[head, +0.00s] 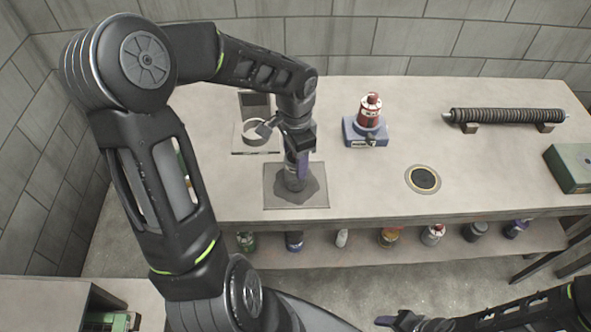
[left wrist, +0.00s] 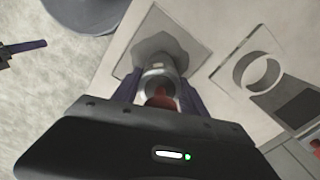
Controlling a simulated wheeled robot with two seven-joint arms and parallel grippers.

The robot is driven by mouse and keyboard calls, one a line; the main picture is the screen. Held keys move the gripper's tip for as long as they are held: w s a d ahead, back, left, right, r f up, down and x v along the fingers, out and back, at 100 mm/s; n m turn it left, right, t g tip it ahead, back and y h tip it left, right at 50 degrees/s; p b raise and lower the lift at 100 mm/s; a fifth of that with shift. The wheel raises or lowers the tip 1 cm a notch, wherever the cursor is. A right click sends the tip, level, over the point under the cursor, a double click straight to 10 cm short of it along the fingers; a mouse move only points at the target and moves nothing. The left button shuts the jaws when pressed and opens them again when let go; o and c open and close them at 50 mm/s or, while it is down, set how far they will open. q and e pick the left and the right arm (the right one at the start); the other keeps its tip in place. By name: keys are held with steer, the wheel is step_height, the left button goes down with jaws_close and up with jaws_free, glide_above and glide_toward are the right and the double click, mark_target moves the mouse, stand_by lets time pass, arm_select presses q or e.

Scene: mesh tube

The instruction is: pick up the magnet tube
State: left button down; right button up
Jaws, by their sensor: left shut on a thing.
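The magnet tube (head: 295,183) stands upright over a dark patch on a square grey plate (head: 322,202) on the bench. In the left wrist view the tube (left wrist: 157,73) shows a pale grey end and a red part between the purple fingers. My left gripper (head: 297,162) reaches down from above and is shut on the tube, whose upper part it hides. I cannot tell whether the tube's base touches the plate. My right gripper (head: 398,320) is low at the bottom edge, away from the bench top, and its jaw gap is unclear.
A ring stand (head: 250,150) is behind and left of the tube. A red bottle on a blue base (head: 362,136) stands to the right. Farther right are a round dark disc (head: 423,179), a coiled rod (head: 505,115) and a green box (head: 573,167). Several bottles fill the lower shelf.

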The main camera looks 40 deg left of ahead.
arm_select(q)
steer(key=shift+r, duration=0.1)
step_height(320, 180, up, 10)
steer(key=shift+f+b, duration=0.1)
steer(key=shift+b, duration=0.35)
stand_by(0.7)
